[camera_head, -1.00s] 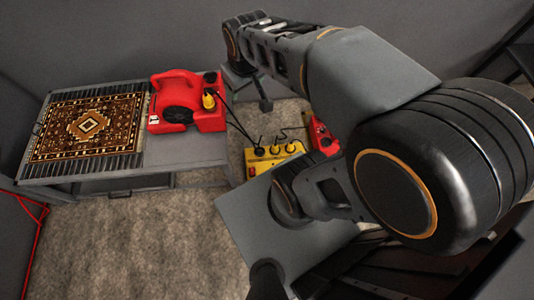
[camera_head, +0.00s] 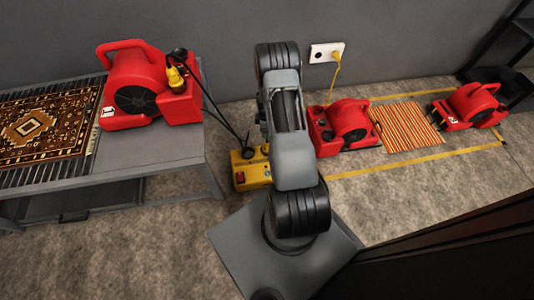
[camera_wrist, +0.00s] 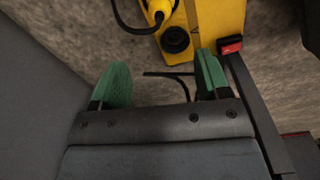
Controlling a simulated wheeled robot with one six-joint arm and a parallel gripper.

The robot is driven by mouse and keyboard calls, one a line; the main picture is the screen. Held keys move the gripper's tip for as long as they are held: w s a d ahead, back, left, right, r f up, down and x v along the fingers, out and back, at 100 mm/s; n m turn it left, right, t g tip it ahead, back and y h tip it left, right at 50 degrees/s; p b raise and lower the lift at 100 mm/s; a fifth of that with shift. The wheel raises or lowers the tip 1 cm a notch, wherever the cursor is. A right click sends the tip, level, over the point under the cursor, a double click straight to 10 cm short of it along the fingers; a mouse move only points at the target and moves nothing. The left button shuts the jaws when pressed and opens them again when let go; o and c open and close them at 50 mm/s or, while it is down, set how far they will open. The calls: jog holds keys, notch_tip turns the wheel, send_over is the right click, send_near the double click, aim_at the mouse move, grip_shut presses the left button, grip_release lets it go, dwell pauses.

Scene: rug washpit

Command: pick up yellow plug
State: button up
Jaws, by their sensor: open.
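A yellow plug (camera_head: 175,77) with a black cap hangs on the red blower marked 1 on the grey table. The yellow power box (camera_head: 249,171) stands on the floor, partly hidden behind my arm. In the wrist view the box (camera_wrist: 216,18) shows a black round socket and a red switch. Another yellow plug (camera_wrist: 160,7) with a black cable is at the top edge there, partly cut off. My gripper (camera_wrist: 163,77) is open and empty, its green fingers apart just short of the box. My arm hides the gripper in the head view.
The red blower (camera_head: 135,92) and a patterned rug (camera_head: 40,122) lie on the table. More red blowers (camera_head: 346,123) (camera_head: 468,105) and a striped mat (camera_head: 408,128) stand or lie right of my arm. A wall outlet (camera_head: 327,53) holds a yellow cord. Black cables run from the table to the box.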

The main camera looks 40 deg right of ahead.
notch_tip(320, 180, down, 10)
jog(key=b, duration=0.3)
jog(key=shift+d+r, duration=0.15)
jog(key=shift+f+b, duration=1.7)
jog(key=shift+f, duration=0.95)
jog(key=c, duration=1.1)
